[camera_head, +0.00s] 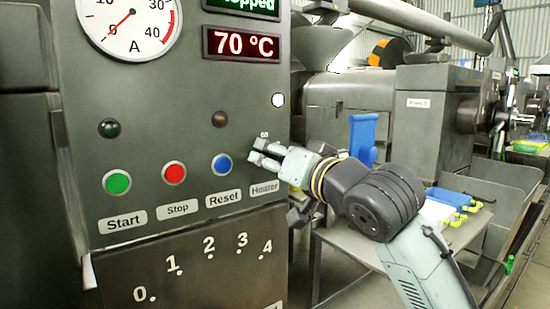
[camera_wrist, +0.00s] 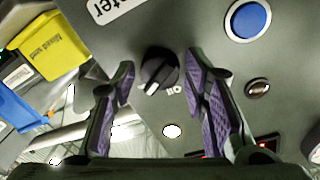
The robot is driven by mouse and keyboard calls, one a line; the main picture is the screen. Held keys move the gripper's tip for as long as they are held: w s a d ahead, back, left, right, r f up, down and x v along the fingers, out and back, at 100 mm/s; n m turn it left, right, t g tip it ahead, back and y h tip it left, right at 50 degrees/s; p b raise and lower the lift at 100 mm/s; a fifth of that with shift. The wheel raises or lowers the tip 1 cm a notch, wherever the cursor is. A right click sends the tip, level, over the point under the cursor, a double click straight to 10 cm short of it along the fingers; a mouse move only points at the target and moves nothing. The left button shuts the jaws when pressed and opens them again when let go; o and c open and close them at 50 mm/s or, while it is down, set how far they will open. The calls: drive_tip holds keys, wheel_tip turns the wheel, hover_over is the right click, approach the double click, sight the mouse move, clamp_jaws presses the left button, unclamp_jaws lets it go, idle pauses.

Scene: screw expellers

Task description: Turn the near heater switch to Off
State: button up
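The heater switch (camera_wrist: 160,70) is a dark round knob on the grey control panel, with a white pointer mark. In the wrist view, the "On" lettering (camera_wrist: 173,90) sits beside it, close to the pointer end. In the head view, my gripper hides the knob above the "Heater" label (camera_head: 264,188); a small "On" shows just above. My gripper (camera_head: 258,154) is at the panel face. In the wrist view its two purple-padded fingers stand open, one on each side of the knob, with gaps visible. I cannot tell how deep the fingertips reach around it.
The blue Reset button (camera_head: 221,164) is just left of my gripper, then the red Stop (camera_head: 174,173) and green Start (camera_head: 117,182) buttons. A display (camera_head: 241,44) reads 70 °C. A yellow "Mixed seed" container (camera_wrist: 52,45) shows in the wrist view. Another machine (camera_head: 433,110) stands at right.

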drive_tip(key=c, duration=0.8)
drive_tip(key=shift+n, duration=0.3)
drive_tip(key=n+b, duration=0.2)
drive_tip(key=n, duration=0.3)
drive_tip(key=n+y+b, duration=0.1)
drive_tip(key=n+b, duration=0.1)
drive_tip(key=n, duration=0.4)
drive_tip(key=shift+w+d+f+n+b, duration=0.1)
drive_tip(key=shift+d+f+n+b, duration=0.05)
drive_tip(key=shift+n+b, duration=0.15)
drive_tip(key=o, duration=1.1)
